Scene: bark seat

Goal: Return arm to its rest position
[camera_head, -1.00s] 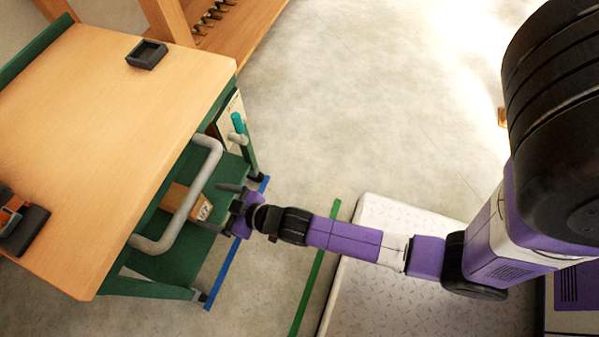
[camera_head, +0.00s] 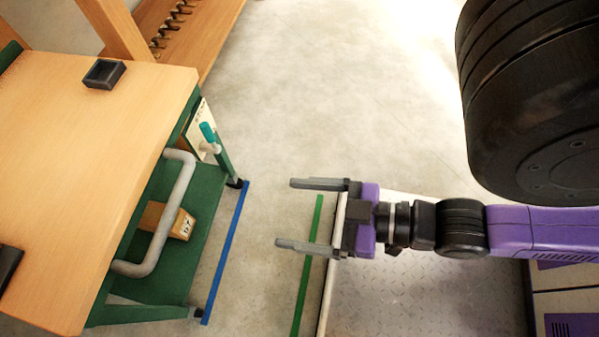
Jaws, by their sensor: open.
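My gripper (camera_head: 284,215) is open and empty. Its two grey fingers point left, well apart, over the concrete floor between the cart and my base. My purple and black arm comes in from the right edge. The gripper is clear of the wood-topped green cart (camera_head: 105,130) and touches nothing.
The cart's grey tube handle (camera_head: 180,205) sticks out on its right side. A wooden block with a label (camera_head: 182,224) lies on its green lower shelf. A black tray (camera_head: 104,73) sits on top. Blue (camera_head: 226,252) and green (camera_head: 308,267) floor strips run nearby. The floor (camera_head: 340,90) beyond is clear.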

